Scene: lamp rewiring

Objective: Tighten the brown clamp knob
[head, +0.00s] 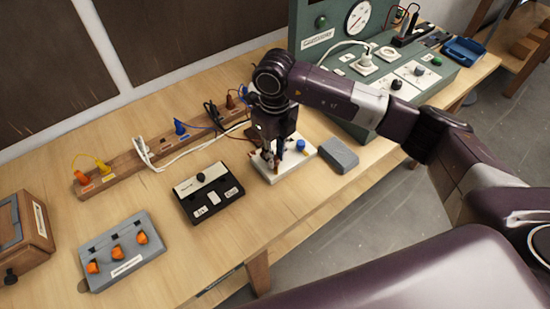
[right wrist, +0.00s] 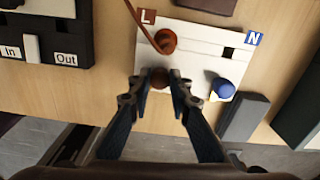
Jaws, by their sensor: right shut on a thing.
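The white terminal block (head: 268,173) lies on the bench under my right gripper (head: 273,158). In the right wrist view the block (right wrist: 195,62) carries a brown "L" label and a blue "N" label. The brown clamp knob (right wrist: 159,76) is between the fingertips of my right gripper (right wrist: 156,88), which is shut on it. A brown wire (right wrist: 134,16) runs to a brown round part (right wrist: 165,41) near the "L" label. A blue knob (right wrist: 223,88) stands at the block's right side, apart from the fingers. My left gripper is not in view.
A black box (head: 208,196) marked In and Out lies left of the block, and a grey box (head: 338,155) lies close on its right. A wooden strip (head: 115,177) with coloured plugs runs behind. A green test panel (head: 420,85) stands farther right. Bare bench lies in front.

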